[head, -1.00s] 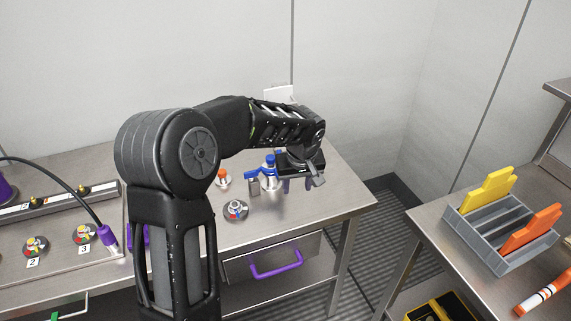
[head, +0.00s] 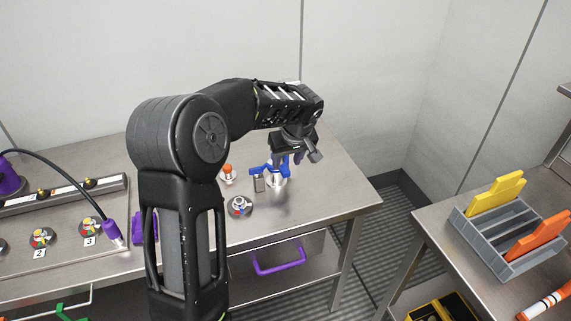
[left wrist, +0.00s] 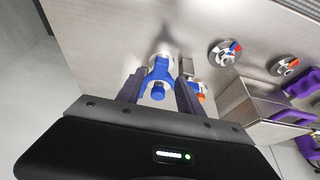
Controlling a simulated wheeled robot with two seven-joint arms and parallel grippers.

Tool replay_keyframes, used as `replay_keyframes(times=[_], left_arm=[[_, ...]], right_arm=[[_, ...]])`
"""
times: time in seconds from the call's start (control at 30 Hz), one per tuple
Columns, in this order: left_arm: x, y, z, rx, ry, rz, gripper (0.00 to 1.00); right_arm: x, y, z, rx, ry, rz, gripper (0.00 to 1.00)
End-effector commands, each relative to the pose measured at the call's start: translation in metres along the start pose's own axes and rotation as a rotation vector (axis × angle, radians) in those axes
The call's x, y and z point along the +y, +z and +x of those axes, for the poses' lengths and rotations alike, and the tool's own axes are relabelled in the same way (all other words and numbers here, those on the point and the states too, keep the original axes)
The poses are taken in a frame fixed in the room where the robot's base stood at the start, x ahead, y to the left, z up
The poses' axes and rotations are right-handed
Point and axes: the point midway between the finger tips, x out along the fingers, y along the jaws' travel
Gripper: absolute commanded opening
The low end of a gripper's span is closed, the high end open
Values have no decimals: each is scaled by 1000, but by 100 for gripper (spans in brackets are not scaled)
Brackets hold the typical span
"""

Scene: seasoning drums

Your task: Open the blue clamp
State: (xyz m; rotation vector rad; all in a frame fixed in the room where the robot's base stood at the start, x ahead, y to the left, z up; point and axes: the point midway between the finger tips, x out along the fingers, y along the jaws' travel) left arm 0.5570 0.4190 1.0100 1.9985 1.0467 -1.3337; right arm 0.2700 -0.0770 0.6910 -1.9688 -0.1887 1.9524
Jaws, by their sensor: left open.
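The blue clamp (head: 262,170) sits on a small metal fitting on the steel table, partly hidden in the head view by my left gripper (head: 289,158). The left gripper is open and points down at the clamp from above. In the left wrist view the blue clamp (left wrist: 157,75) lies between the two spread fingers of the left gripper (left wrist: 160,82). I cannot tell whether a finger touches it. My right gripper is not in view.
A small orange-topped fitting (head: 228,172) and a round metal fitting (head: 239,206) stand close to the clamp. A drawer with a purple handle (head: 279,265) is below. A grey rack (head: 511,238) with yellow and orange pieces stands on the right table.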

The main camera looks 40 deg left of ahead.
Motion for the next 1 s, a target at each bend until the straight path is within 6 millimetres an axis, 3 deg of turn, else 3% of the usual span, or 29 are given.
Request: replay_keyframes(times=[0.23,0.57,1.0], left_arm=[[0,0,32,-2,-1,0,44],[0,0,39,-1,0,0,44],[0,0,38,-1,1,1,9]], right_arm=[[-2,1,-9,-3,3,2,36],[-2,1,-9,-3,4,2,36],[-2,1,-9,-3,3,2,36]])
